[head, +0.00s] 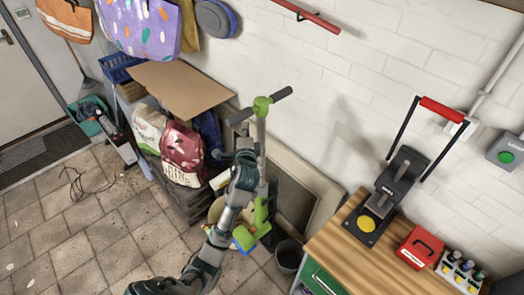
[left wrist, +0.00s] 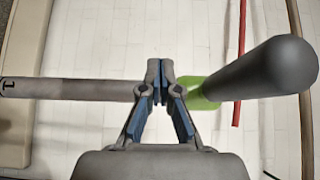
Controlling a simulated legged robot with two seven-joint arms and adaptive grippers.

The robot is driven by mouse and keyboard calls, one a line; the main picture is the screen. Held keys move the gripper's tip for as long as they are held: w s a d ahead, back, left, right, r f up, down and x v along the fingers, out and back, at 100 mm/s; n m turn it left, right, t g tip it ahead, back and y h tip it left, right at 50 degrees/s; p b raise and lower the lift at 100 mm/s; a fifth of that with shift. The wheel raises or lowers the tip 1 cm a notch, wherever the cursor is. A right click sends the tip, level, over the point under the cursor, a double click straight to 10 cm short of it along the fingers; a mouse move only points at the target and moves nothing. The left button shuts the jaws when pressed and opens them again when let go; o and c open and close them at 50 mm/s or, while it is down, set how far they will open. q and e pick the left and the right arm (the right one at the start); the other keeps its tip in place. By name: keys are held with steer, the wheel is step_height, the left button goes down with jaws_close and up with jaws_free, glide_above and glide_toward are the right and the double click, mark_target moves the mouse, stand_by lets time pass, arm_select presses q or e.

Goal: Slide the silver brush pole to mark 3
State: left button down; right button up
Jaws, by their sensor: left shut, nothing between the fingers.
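My left gripper (head: 245,157) is shut and empty, and it also shows in the left wrist view (left wrist: 159,82). It stands in front of the upright stem of a green scooter-like object (head: 262,105). In the left wrist view a silver-grey pole (left wrist: 80,88) runs across behind the fingers, with a black "1" near the left edge. To the right of the fingers are a green part (left wrist: 203,92) and a large dark handle grip (left wrist: 270,80). I cannot tell whether the fingers touch the pole. No mark 3 and no separate silver brush pole can be made out. My right gripper is not in view.
A wooden workbench (head: 335,235) at right carries a black press (head: 388,195) and a red box (head: 420,248). A dark bucket (head: 288,257) stands beside it. Bags (head: 182,155) and a leaning panel (head: 297,200) crowd the wall. The tiled floor at lower left is mostly clear.

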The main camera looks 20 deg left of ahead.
arm_select(q)
steer(key=v, duration=1)
steer(key=shift+s, duration=0.2)
steer(key=shift+d, duration=0.1)
stand_by(0.4)
